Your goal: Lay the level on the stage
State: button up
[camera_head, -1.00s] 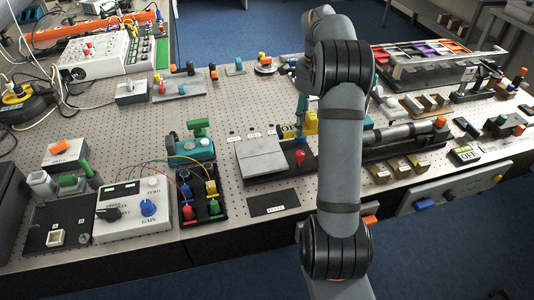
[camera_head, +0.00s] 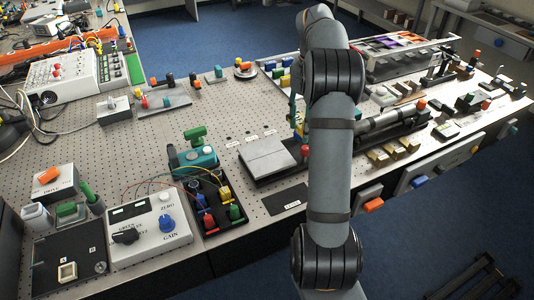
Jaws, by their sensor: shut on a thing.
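A flat light-grey plate (camera_head: 267,157) on a dark base, which looks like the stage, lies left of my arm near the table's front. A red knob stands at its right end. I cannot make out the level for certain. A narrow teal upright piece (camera_head: 294,110) shows at the left edge of my arm, above and behind the plate. I cannot tell if it is part of the level. My gripper is hidden behind my arm, so its fingers and what they hold do not show.
A teal device with a green handle (camera_head: 195,152) and a black tray of coloured plugs (camera_head: 213,205) stand left of the plate. A grey control box (camera_head: 148,232) is at the front left. A long dark cylinder assembly (camera_head: 395,122) lies right of my arm. The perforated tabletop (camera_head: 215,110) is clear behind the plate.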

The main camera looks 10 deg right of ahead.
jog(key=w+a+f, duration=0.1)
jog(key=a+f, duration=0.1)
jog(key=a, duration=0.1)
jog(key=a+f+p, duration=0.1)
jog(key=a+f, duration=0.1)
jog(key=a, duration=0.2)
jog(key=w+a+f, duration=0.1)
jog(key=a+f, duration=0.1)
jog(key=a, duration=0.1)
jog(key=shift+w+a+f, duration=0.15)
jog(key=shift+w, duration=0.2)
notch_tip(320, 180, down, 4)
jog(key=shift+f+p, duration=0.1)
jog(key=shift+p, duration=0.5)
jog(key=shift+f+b, duration=0.15)
jog(key=shift+b, duration=0.15)
jog(key=o, duration=1.5)
jog(key=shift+c, duration=0.2)
notch_tip(320, 180, up, 12)
jog(key=p, duration=0.1)
jog(key=shift+r, duration=0.25)
